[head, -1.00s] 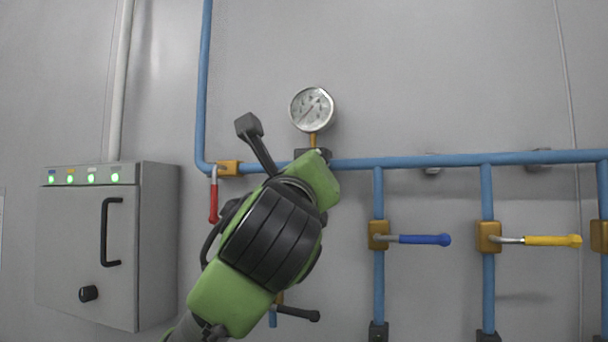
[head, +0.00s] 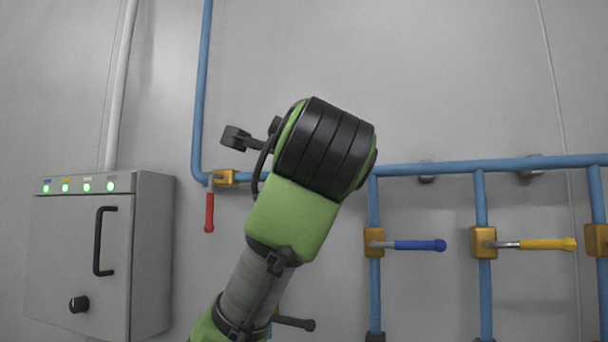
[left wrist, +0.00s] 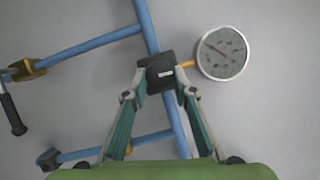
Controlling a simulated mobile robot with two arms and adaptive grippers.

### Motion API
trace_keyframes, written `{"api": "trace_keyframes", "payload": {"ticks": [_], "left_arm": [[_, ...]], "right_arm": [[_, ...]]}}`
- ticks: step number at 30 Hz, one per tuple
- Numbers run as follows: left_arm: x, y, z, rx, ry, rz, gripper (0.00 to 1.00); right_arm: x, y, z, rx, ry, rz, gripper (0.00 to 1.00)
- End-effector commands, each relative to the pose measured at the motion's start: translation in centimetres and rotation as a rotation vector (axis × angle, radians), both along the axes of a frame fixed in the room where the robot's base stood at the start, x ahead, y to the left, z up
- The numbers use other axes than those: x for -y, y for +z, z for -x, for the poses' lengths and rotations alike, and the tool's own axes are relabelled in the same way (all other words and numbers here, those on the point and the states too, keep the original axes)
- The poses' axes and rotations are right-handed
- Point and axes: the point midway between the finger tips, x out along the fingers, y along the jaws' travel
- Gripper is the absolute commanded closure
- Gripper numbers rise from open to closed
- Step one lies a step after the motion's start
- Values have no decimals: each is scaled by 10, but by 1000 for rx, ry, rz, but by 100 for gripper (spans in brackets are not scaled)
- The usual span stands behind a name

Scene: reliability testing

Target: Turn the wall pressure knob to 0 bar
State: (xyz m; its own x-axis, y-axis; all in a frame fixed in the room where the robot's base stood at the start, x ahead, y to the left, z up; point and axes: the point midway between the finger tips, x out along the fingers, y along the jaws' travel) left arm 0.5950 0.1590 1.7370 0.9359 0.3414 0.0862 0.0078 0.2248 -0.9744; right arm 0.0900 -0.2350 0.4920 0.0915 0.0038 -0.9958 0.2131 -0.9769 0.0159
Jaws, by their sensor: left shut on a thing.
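The wall pressure knob (left wrist: 158,72) is a dark block-like part on the blue pipe in the left wrist view, with a small light mark on its face. My left gripper (left wrist: 161,80) has its two teal-padded fingers on either side of the knob and is shut on it. The round white pressure gauge (left wrist: 222,53) sits right of the knob on a short brass stem; its needle is too small to read surely. In the head view my green and black left arm hides the knob, gauge and fingers. My right gripper is in neither view.
A grey control box (head: 100,250) with green lights stands at the left. A red-handled valve (head: 210,212), a blue-handled valve (head: 420,245) and a yellow-handled valve (head: 548,244) sit on blue pipes (head: 480,166).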

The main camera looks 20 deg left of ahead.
Motion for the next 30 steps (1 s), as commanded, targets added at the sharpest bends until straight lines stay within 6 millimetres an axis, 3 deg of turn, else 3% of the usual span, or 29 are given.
{"api": "trace_keyframes", "payload": {"ticks": [20, 21, 23, 30], "left_arm": [[0, 1, 0, -3, 0, 69, 96], [0, 1, 0, -3, 0, 69, 72], [0, 1, 0, -3, 0, 69, 57], [0, 0, 0, -3, 0, 68, 57]], "right_arm": [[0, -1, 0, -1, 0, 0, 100], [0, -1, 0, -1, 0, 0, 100], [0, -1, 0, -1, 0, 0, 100], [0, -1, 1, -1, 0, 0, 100]]}}
